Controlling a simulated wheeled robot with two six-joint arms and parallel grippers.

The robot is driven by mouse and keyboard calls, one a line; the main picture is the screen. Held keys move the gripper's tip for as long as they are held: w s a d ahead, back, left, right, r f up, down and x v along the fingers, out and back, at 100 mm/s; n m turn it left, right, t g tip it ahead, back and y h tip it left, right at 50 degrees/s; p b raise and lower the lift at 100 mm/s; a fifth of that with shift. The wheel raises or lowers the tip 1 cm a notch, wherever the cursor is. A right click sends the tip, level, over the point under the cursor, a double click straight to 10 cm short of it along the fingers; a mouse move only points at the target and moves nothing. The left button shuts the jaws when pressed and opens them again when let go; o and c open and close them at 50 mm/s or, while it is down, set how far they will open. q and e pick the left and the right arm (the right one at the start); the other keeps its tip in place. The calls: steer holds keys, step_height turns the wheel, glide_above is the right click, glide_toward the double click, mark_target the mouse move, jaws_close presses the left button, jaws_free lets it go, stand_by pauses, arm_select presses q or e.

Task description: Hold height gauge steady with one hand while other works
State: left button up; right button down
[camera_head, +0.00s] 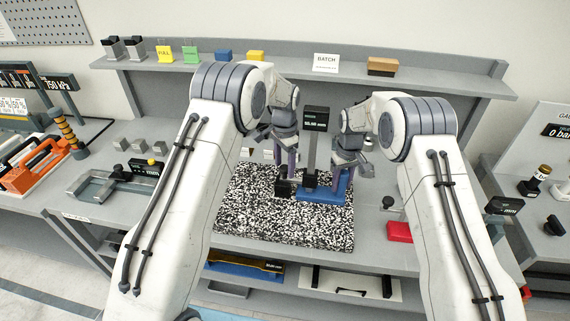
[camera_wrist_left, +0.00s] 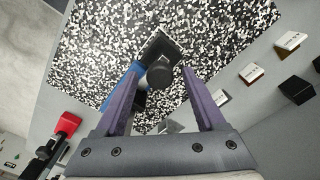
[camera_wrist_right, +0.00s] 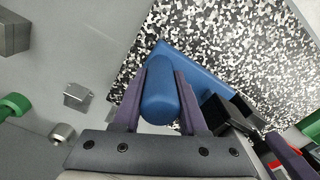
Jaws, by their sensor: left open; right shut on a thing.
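The height gauge has a blue base (camera_head: 320,194), a grey upright column and a dark display (camera_head: 316,118) on top. It stands upright on a black-and-white speckled plate (camera_head: 240,215). My right gripper (camera_head: 352,172) is shut on a rounded blue part of the base, which also shows between its fingers in the right wrist view (camera_wrist_right: 160,95). My left gripper (camera_head: 284,160) is open at the gauge's left side. In the left wrist view a dark round knob (camera_wrist_left: 160,75) lies between its spread fingers, apart from both. The gauge's lower column is partly hidden in the head view.
A shelf behind holds a BATCH card (camera_head: 326,62), a brown block (camera_head: 383,66) and coloured blocks. A red block (camera_head: 399,232) lies right of the plate. A caliper-like tool (camera_head: 115,186) and small grey blocks lie left. The plate's front is bare.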

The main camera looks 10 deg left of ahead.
arm_select(q)
jaws_close()
step_height(320, 180, up, 10)
stand_by(0.3)
jaws_free()
step_height(320, 180, up, 12)
stand_by(0.5)
